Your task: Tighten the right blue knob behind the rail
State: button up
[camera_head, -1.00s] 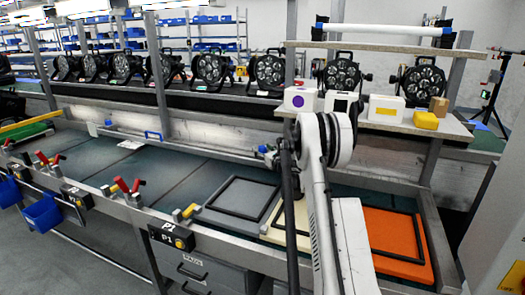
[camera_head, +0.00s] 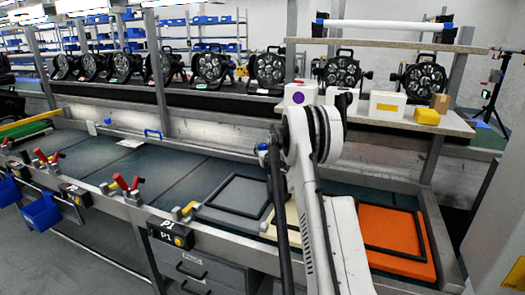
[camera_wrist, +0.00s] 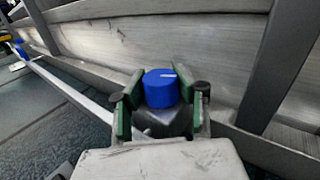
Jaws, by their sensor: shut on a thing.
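In the head view, a bit of blue at the right knob (camera_head: 262,147) shows just left of my arm; the gripper itself is hidden there. The pale rail (camera_wrist: 70,88) runs off to the upper left in the wrist view. Another blue knob (camera_wrist: 19,46) shows at its far end.
A sloped metal panel (camera_wrist: 185,50) rises behind the knob, and a dark upright post (camera_wrist: 282,65) stands to the right. In the head view, a grey framed tray (camera_head: 232,203) and an orange tray (camera_head: 392,240) lie on the bench. Lamps (camera_head: 342,72) stand behind.

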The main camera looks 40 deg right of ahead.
jog(key=m+g+h, duration=0.2)
jog(key=m+g+h+b, duration=0.1)
jog(key=m+g+h, duration=0.1)
jog(key=h, duration=0.1)
jog(key=shift+w+a+b, duration=0.1)
jog(key=shift+b, duration=0.2)
jog(key=shift+m+g+h+b, duration=0.3)
jog(key=shift+m+g+h, duration=0.9)
jog(key=shift+g, duration=0.4)
jog(key=o, duration=1.3)
jog(key=shift+c, duration=0.2)
jog(key=v, duration=1.2)
jog(key=shift+f, duration=0.15)
